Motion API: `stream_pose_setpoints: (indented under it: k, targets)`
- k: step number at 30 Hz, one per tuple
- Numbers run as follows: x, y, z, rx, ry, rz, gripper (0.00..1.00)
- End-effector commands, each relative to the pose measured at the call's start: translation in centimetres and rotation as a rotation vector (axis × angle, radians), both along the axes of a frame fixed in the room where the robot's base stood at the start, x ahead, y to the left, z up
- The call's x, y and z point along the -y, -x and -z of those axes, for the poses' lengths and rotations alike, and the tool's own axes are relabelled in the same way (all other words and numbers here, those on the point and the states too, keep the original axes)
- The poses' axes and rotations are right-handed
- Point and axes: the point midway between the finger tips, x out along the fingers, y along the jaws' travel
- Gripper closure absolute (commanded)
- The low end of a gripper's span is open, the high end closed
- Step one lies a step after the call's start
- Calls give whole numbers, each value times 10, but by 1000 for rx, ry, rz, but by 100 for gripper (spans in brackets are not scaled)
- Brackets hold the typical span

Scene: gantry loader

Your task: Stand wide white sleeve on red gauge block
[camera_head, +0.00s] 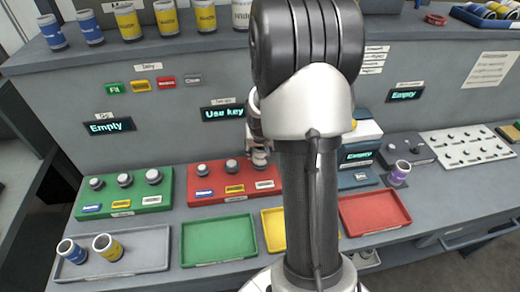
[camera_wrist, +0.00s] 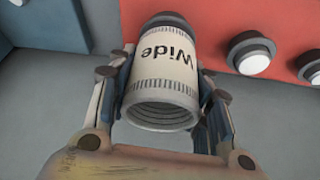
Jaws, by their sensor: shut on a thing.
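The wide white sleeve (camera_wrist: 165,70) is a white and grey cylinder marked "Wide", with its open ribbed end towards my wrist camera. My gripper (camera_wrist: 163,92) is shut on it, one finger at each side. The red gauge block (camera_wrist: 222,22) lies beyond and to the right, with round pale-topped posts. In the head view the red gauge block (camera_head: 217,179) sits on the bench with several posts and blue, yellow and white labels. My arm hides most of the gripper there, close to the block's right end. I cannot tell whether the sleeve touches the block.
A green block (camera_head: 105,197) with posts stands left of the red one. A grey tray (camera_head: 140,260) holds blue and yellow sleeves. Green (camera_head: 218,240), yellow (camera_head: 273,232) and red (camera_head: 375,212) trays line the front. A purple sleeve (camera_head: 400,171) stands at right. More sleeves stand on the upper shelf.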

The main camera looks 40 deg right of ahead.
Motion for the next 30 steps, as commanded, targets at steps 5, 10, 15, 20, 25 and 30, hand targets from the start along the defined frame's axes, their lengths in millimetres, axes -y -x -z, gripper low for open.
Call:
stream_pose_setpoints:
  k: [5,10,15,20,25,30]
  targets:
    - [0,-1,-1,2,2,0,98]
    - [0,-1,0,2,2,0,98]
    - [0,-1,2,2,1,0,98]
    - [0,-1,2,2,1,0,47]
    - [0,0,2,1,1,0,36]
    - [0,0,3,1,1,0,31]
